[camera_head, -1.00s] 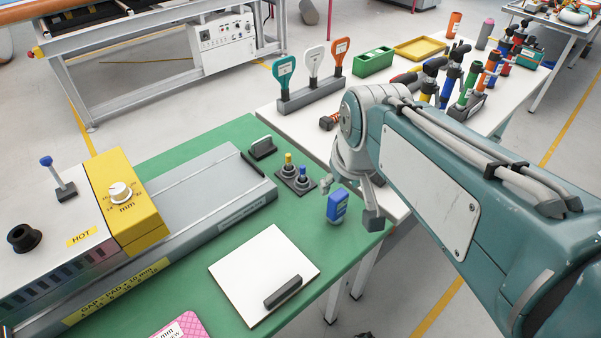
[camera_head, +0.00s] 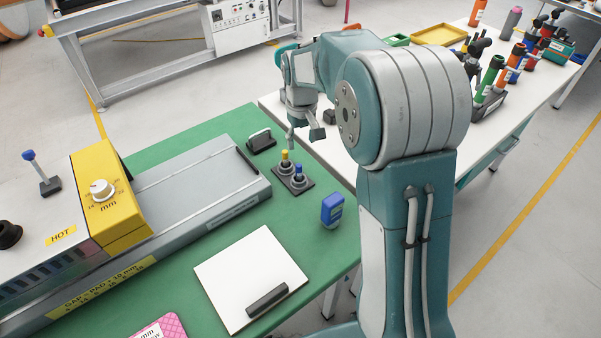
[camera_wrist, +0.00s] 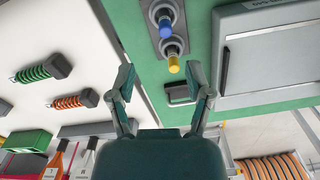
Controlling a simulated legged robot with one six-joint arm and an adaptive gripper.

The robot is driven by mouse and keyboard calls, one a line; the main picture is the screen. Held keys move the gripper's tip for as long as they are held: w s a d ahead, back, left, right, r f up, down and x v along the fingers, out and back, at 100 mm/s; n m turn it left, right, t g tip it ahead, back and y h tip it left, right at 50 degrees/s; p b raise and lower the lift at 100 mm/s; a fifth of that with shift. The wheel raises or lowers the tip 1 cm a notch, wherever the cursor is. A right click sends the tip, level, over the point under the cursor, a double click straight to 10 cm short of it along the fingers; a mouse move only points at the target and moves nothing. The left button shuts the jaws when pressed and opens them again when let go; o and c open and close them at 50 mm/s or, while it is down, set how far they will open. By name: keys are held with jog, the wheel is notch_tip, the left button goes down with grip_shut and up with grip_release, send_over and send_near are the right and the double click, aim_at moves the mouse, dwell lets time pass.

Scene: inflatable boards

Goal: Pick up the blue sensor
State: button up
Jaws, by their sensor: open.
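A small upright blue box-like device (camera_head: 332,210), which looks like the blue sensor, stands on the green table near its right edge. It is not visible in the wrist view. Beyond it, a dark base (camera_head: 308,186) carries a yellow-topped fitting (camera_head: 284,156) and a blue-topped fitting (camera_head: 298,174). The wrist view also shows the blue-topped fitting (camera_wrist: 166,28) and the yellow-topped one (camera_wrist: 174,64). My gripper (camera_head: 304,138) is open and empty, above and beyond these fittings, apart from the blue device. Its two fingers are spread in the wrist view (camera_wrist: 160,78).
A white board with a black handle (camera_head: 250,275) lies on the green table (camera_head: 205,310). A grey machine with a yellow control block (camera_head: 105,195) fills the left. A black-handled piece (camera_head: 261,140) stands near the far edge. The white table (camera_head: 400,150) holds several tools.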

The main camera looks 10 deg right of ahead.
aim_at(299, 165)
jog(key=f, duration=0.2)
jog(key=a+f, duration=0.1)
jog(key=f, duration=0.1)
jog(key=shift+a+f, duration=0.1)
jog(key=shift+a, duration=0.05)
jog(key=shift+d+f, duration=0.3)
jog(key=shift+f, duration=0.3)
jog(key=f, duration=0.3)
jog(key=shift+d+f, duration=0.2)
jog(key=shift+f, duration=0.15)
jog(key=shift+a+f, duration=0.1)
jog(key=shift+f, duration=0.25)
jog(key=shift+a, duration=0.35)
jog(key=shift+d, duration=0.15)
grip_shut()
jog(key=shift+d, duration=0.1)
